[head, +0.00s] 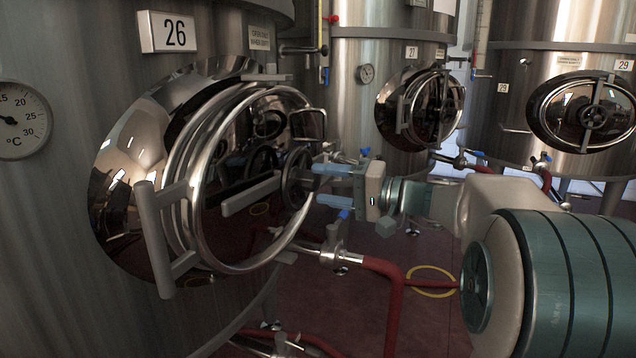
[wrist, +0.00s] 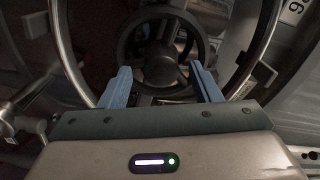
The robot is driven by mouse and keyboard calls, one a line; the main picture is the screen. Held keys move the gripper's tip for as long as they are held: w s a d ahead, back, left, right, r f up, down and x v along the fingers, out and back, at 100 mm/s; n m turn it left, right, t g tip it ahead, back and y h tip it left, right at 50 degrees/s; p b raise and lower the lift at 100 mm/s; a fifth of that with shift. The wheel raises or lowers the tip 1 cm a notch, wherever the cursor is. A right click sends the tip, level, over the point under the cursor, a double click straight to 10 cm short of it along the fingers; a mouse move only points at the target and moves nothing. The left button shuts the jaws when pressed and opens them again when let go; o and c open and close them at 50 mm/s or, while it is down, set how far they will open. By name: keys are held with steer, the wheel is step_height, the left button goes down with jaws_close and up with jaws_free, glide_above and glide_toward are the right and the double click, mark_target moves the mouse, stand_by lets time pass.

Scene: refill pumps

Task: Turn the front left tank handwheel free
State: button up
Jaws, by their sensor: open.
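The front left tank's handwheel (head: 297,178) is a dark round wheel at the middle of the round door (head: 205,200) on tank 26. In the wrist view the handwheel (wrist: 161,66) shows its rim, spokes and dark hub straight ahead. My gripper (head: 320,184) is open, its two blue fingers pointing at the wheel from the right, one above the other. In the wrist view my gripper (wrist: 160,72) has a finger at each side of the wheel's lower part, nothing held between them. I cannot tell whether the fingertips touch the rim.
A grey bar handle (head: 153,240) stands out at the door's left edge. A valve (head: 335,255) with red hose (head: 392,305) lies below my gripper. Tanks 27 (head: 350,115) and 29 (head: 530,75) stand behind. Reddish floor (head: 320,315) shows below.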

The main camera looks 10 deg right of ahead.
steer(key=p+v, duration=0.1)
steer(key=v, duration=1)
steer(key=shift+d+p, duration=0.2)
steer(key=shift+p, duration=0.1)
steer(key=shift+s+a+r, duration=0.1)
steer(key=shift+a, duration=0.05)
steer(key=s+a+g+h+p, duration=0.7)
steer(key=s+a+p, duration=0.4)
steer(key=p, duration=0.4)
steer(key=s+d+r+n+h+p, duration=0.2)
steer(key=s+r+h+p, duration=0.3)
steer(key=p, duration=0.8)
steer(key=s+d+h, duration=0.1)
steer(key=s+h, duration=0.2)
steer(key=shift+s+d+r+n, duration=0.25)
steer(key=shift+s+d+n, duration=0.05)
steer(key=shift+s+d, duration=0.1)
